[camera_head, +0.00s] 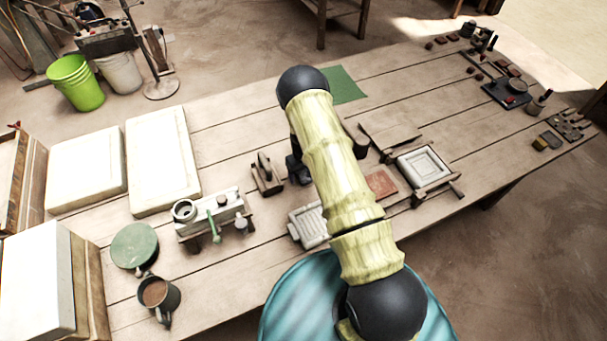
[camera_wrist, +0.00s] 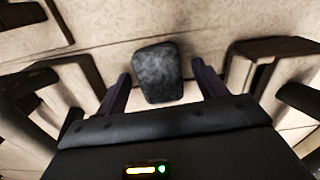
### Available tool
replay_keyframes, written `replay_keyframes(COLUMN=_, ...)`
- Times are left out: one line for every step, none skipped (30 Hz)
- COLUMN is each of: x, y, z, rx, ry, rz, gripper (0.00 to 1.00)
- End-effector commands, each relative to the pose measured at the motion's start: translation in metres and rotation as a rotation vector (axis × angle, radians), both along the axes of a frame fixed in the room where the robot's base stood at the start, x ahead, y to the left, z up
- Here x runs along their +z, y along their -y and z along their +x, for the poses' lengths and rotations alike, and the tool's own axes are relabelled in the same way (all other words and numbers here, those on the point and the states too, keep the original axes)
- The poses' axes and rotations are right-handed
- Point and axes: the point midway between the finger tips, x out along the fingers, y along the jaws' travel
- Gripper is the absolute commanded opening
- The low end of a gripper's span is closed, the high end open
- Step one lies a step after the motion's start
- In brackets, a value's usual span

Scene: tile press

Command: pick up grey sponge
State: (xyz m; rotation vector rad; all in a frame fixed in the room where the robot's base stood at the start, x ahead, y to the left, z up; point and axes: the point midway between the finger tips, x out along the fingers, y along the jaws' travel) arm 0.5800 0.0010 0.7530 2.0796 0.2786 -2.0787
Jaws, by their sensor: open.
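The grey sponge (camera_wrist: 158,74), a dark mottled block with rounded corners, lies on the wooden table in the wrist view. My gripper (camera_wrist: 162,84) is open, with one dark finger to the left of the sponge and the other to its right. Gaps show between the sponge and both fingers, so nothing is held. How high the fingers are above the tabletop is hard to tell. In the head view my arm covers the middle of the table, and I cannot make out the sponge there.
Wooden pieces stand close on both sides in the wrist view, including a block (camera_wrist: 265,70) at right. In the head view, a wooden-handled tool (camera_head: 267,176) stands left of my arm, and a framed tile mould (camera_head: 423,166) lies right. A green sheet (camera_head: 345,86) lies behind.

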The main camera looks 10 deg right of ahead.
Motion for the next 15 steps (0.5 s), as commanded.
replay_keyframes(x=0.0000, y=0.0000, z=-0.0001, rx=0.000, ry=0.000, rz=0.000, gripper=0.71)
replay_keyframes(x=0.0000, y=0.0000, z=-0.0001, rx=0.000, ry=0.000, rz=0.000, gripper=0.71)
replay_keyframes(x=0.0000, y=0.0000, z=-0.0001, rx=0.000, ry=0.000, rz=0.000, gripper=0.71)
replay_keyframes(x=0.0000, y=0.0000, z=-0.0001, rx=0.000, ry=0.000, rz=0.000, gripper=0.71)
replay_keyframes(x=0.0001, y=0.0000, z=-0.0001, rx=0.000, ry=0.000, rz=0.000, gripper=0.71)
replay_keyframes(x=0.0001, y=0.0000, z=-0.0001, rx=0.000, ry=0.000, rz=0.000, gripper=0.71)
replay_keyframes(x=0.0001, y=0.0000, z=-0.0001, rx=0.000, ry=0.000, rz=0.000, gripper=0.71)
replay_keyframes(x=0.0001, y=0.0001, z=-0.0002, rx=0.000, ry=0.000, rz=0.000, gripper=0.71)
replay_keyframes(x=0.0002, y=0.0001, z=-0.0002, rx=0.000, ry=0.000, rz=0.000, gripper=0.71)
replay_keyframes(x=0.0002, y=0.0001, z=-0.0002, rx=0.000, ry=0.000, rz=0.000, gripper=0.71)
replay_keyframes(x=0.0002, y=0.0001, z=-0.0002, rx=0.000, ry=0.000, rz=0.000, gripper=0.71)
replay_keyframes(x=0.0002, y=0.0001, z=-0.0002, rx=0.000, ry=0.000, rz=0.000, gripper=0.65)
replay_keyframes(x=0.0002, y=0.0001, z=-0.0002, rx=0.000, ry=0.000, rz=0.000, gripper=0.59)
replay_keyframes(x=0.0002, y=0.0001, z=-0.0002, rx=0.000, ry=0.000, rz=0.000, gripper=0.53)
replay_keyframes(x=0.0002, y=0.0001, z=-0.0002, rx=0.000, ry=0.000, rz=0.000, gripper=0.45)
